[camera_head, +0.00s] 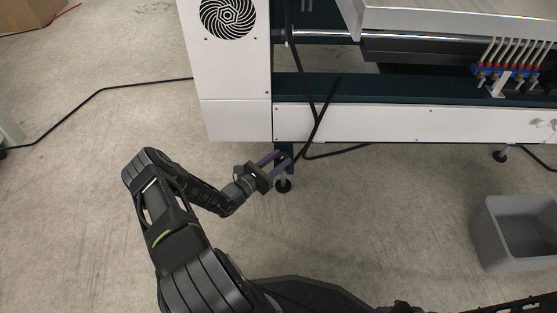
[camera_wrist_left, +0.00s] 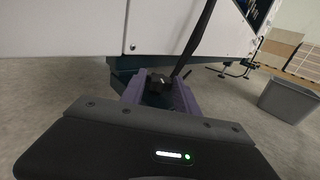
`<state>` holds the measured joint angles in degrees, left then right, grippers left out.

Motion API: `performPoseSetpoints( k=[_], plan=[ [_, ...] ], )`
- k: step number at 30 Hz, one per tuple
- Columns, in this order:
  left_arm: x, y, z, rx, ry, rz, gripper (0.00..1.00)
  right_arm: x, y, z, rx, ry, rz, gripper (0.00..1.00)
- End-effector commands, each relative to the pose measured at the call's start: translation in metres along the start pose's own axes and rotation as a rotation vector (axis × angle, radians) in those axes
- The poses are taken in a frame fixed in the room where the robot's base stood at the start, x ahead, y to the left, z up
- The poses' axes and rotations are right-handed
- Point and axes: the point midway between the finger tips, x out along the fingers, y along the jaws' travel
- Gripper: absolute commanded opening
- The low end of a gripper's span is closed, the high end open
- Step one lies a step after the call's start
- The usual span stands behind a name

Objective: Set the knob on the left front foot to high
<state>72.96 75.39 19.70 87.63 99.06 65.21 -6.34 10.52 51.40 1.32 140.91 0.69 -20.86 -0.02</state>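The left front foot (camera_head: 283,186) is a dark round foot under the corner of the white and dark-green machine (camera_head: 236,119). Its black knob (camera_wrist_left: 158,82) shows in the left wrist view between my purple fingertips. My left gripper (camera_head: 280,160) is at the foot, its two fingers spread with a gap, one on each side of the knob. I cannot tell whether the fingers touch the knob. The knob's setting and any marks on it are too small to read. My right gripper is not in view.
A black cable (camera_head: 318,115) hangs down the machine's front close to my left gripper. Another cable (camera_head: 97,95) lies across the floor at the left. The floor around is mostly clear.

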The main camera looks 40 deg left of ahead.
Motion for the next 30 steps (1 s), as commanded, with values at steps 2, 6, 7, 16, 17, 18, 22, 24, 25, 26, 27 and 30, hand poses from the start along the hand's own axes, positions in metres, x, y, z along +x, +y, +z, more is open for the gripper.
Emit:
performPoseSetpoints(
  k=[2, 6, 7, 16, 17, 18, 22, 24, 25, 26, 27, 30],
  plan=[
    [0.0, 0.0, 0.0, 0.0, 0.0, 0.0, 0.29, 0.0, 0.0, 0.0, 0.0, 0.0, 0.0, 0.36],
    [0.0, 0.0, 0.0, 0.0, 0.0, 0.0, 0.18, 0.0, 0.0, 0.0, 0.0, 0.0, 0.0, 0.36],
    [0.0, 0.0, 0.0, 0.0, 0.0, 0.0, 0.15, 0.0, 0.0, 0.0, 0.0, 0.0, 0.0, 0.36],
    [0.0, 0.0, 0.0, 0.0, 0.0, 0.0, 0.0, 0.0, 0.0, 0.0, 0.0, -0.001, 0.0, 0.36],
    [0.0, 0.0, 0.0, 0.0, 0.0, 0.001, 0.0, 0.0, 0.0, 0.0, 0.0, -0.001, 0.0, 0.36],
    [0.0, 0.0, 0.0, -0.001, 0.0, 0.002, 0.0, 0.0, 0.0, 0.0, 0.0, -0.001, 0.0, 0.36],
    [0.0, -0.001, 0.001, -0.002, 0.0, 0.014, 0.0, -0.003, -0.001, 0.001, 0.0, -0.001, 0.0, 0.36],
    [0.0, -0.001, 0.001, -0.002, 0.001, 0.028, 0.0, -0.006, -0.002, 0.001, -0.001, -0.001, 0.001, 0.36],
    [-0.001, -0.002, 0.002, -0.003, 0.001, 0.035, 0.0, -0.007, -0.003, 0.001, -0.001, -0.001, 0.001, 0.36],
    [-0.001, -0.002, 0.002, -0.003, 0.001, 0.044, 0.0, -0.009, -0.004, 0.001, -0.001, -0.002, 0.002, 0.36],
    [-0.001, -0.003, 0.002, -0.004, 0.001, 0.059, 0.0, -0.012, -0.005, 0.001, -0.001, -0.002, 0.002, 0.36],
    [-0.001, -0.004, 0.004, -0.005, 0.001, 0.104, 0.0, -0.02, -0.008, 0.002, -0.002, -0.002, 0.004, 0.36]
  ],
)
